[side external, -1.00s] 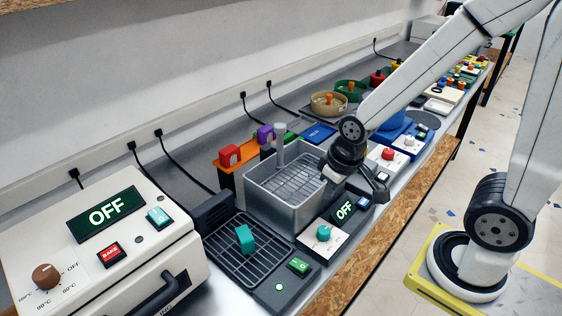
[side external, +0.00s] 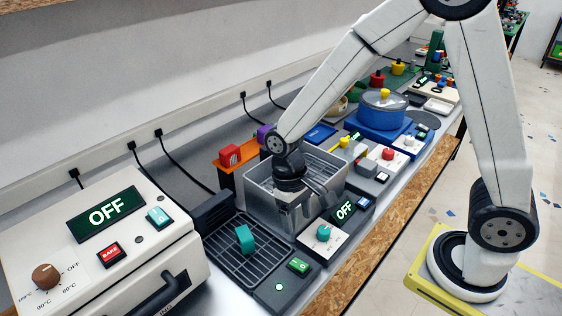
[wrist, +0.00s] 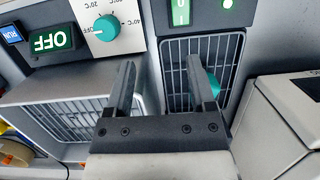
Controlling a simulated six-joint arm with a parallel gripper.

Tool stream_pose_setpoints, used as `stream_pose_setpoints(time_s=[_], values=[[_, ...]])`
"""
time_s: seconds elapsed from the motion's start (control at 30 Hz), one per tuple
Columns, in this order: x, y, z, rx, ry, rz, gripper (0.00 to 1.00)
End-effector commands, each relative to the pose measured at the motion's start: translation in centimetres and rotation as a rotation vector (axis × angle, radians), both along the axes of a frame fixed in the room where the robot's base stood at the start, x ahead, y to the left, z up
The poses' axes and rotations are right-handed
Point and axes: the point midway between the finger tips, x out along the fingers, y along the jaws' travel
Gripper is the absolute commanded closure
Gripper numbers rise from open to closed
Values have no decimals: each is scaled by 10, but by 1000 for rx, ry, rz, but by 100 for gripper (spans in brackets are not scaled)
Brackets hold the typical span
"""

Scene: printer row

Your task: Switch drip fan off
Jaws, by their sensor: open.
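The drip fan is a black slatted grille (side external: 262,262) set in the bench, with a teal block (side external: 244,238) on it. My gripper (wrist: 161,63) is open and empty, fingers pointing toward the panel side. In the side view it hangs over the metal basin (side external: 266,205), apart from the switch. The right finger partly hides the teal block.
Right of the fan panel is a white unit with a teal knob (side external: 324,232) and an OFF display (side external: 343,211). A cream oven (side external: 130,260) stands at the left, its display reading OFF. A blue pot (side external: 383,108) stands further back.

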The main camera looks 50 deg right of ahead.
Motion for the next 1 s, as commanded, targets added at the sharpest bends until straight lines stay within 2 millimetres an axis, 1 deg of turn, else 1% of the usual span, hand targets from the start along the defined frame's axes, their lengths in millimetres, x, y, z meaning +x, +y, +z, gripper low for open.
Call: stream_pose_setpoints(time_s=[0.03,0.1,0.3,0.67,0.87,1.0], values=[[1,8,-5,-4,39,5,29],[2,17,-9,-9,82,6,29],[2,30,-15,-20,153,8,29],[0,32,-18,-21,164,8,29],[-5,32,-32,-21,165,8,29],[-12,32,-47,-21,166,9,29]])
